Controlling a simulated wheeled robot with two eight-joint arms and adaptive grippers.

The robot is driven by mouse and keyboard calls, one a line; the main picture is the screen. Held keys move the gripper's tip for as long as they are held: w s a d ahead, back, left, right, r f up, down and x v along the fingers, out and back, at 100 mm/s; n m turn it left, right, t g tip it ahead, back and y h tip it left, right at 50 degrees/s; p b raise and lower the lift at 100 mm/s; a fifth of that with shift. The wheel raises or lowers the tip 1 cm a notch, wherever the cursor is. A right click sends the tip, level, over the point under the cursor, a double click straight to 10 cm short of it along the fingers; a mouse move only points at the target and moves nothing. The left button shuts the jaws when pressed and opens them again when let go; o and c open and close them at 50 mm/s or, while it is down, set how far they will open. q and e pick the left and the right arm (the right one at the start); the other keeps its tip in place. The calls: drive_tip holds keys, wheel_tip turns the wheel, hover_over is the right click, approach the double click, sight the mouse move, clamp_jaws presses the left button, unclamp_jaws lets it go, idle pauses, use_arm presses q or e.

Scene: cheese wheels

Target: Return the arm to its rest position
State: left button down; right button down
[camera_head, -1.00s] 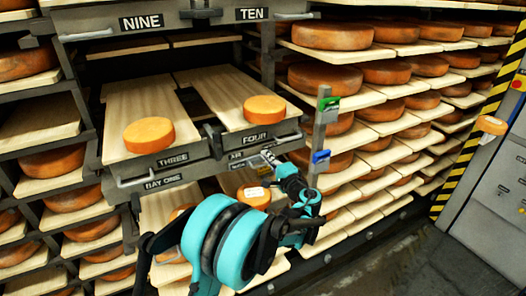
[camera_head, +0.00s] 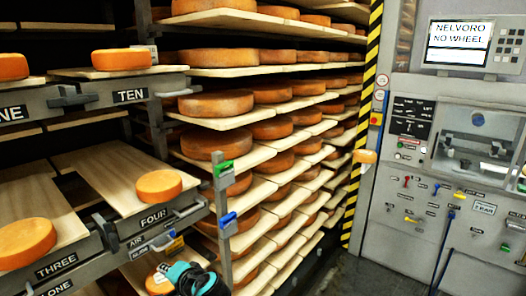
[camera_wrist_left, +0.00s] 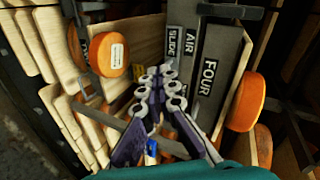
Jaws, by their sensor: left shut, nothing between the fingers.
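My left gripper (camera_wrist_left: 161,85) is shut and empty in the left wrist view, its linked fingers pointing toward the rack. In the head view only the teal and black end of my left arm shows at the bottom edge, in front of the shelf marked FOUR (camera_head: 153,215); the fingers are small and unclear there. A labelled orange cheese wheel (camera_wrist_left: 113,55) lies beyond the fingers in the wrist view, apart from them. My right gripper is in neither view.
Cheese wheels sit on pulled-out boards THREE (camera_head: 26,243) and FOUR (camera_head: 159,186). A post with green and blue tags (camera_head: 222,200) stands close right of my arm. Full racks fill the middle. A grey machine (camera_head: 440,150) reading "NO WHEEL" stands right, past a striped post.

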use_arm(q)
drive_tip(key=s+d+f+n+h, duration=0.1)
drive_tip(key=s+d+f+h, duration=0.1)
drive_tip(key=s, duration=0.5)
drive_tip(key=s+d+f+n+h, duration=0.2)
drive_tip(key=s+d+h, duration=0.2)
drive_tip(key=s, duration=0.3)
drive_tip(key=s+d+f+n+g+h, duration=0.1)
drive_tip(key=s+d+f+n+h, duration=0.1)
drive_tip(key=s+d+h, duration=0.2)
drive_tip(key=s+d, duration=0.1)
drive_tip(key=s, duration=0.2)
drive_tip(key=shift+f, duration=0.15)
